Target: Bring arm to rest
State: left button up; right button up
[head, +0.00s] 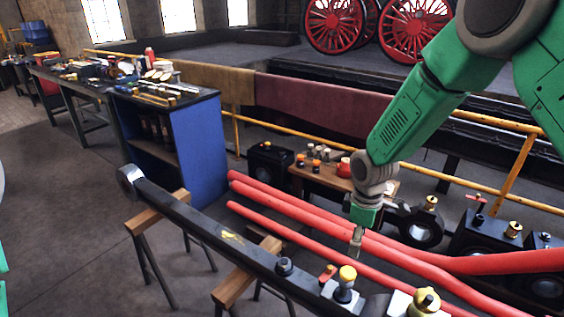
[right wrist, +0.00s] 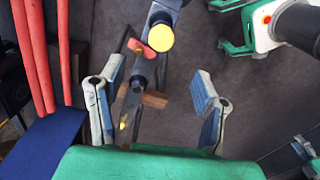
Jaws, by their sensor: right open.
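My right arm comes in from the upper right in the head view, and its gripper (head: 356,240) hangs downward over the red hoses. In the right wrist view the two fingers of this gripper (right wrist: 155,108) stand wide apart with nothing between their pads. The long dark rod (head: 200,222) lies below, and part of it shows between the fingers in the right wrist view, beyond them. Green parts of mine show at the left edge of the head view. A grey-blue finger-like part at the lower right of the right wrist view may be my left gripper, cut off.
The rod rests on wooden trestles (head: 232,284) and bears a yellow-capped fitting (head: 347,275). Red hoses (head: 300,212) run beneath my right gripper. A blue-sided workbench (head: 203,150) stands left, yellow railing (head: 455,176) behind. The floor at left (head: 70,230) is clear.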

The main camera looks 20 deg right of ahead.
jog(key=s+a+f+m+b, duration=0.2)
jog(key=s+f+b, duration=0.1)
jog(key=s+f, duration=0.45)
jog(key=s+a+f+m+b, duration=0.2)
jog(key=s+f, duration=0.4)
jog(key=f, duration=0.3)
jog(key=s+f+m+b, duration=0.2)
jog(key=s+f, duration=0.1)
jog(key=s, duration=0.5)
jog(key=s+f+m+b, duration=0.2)
jog(key=s+f+m, duration=0.1)
jog(key=s, duration=0.5)
jog(key=shift+s+d+t, duration=0.2)
jog(key=shift+d+t, duration=0.05)
jog(key=shift+t, duration=0.05)
jog(key=shift+w+f, duration=0.15)
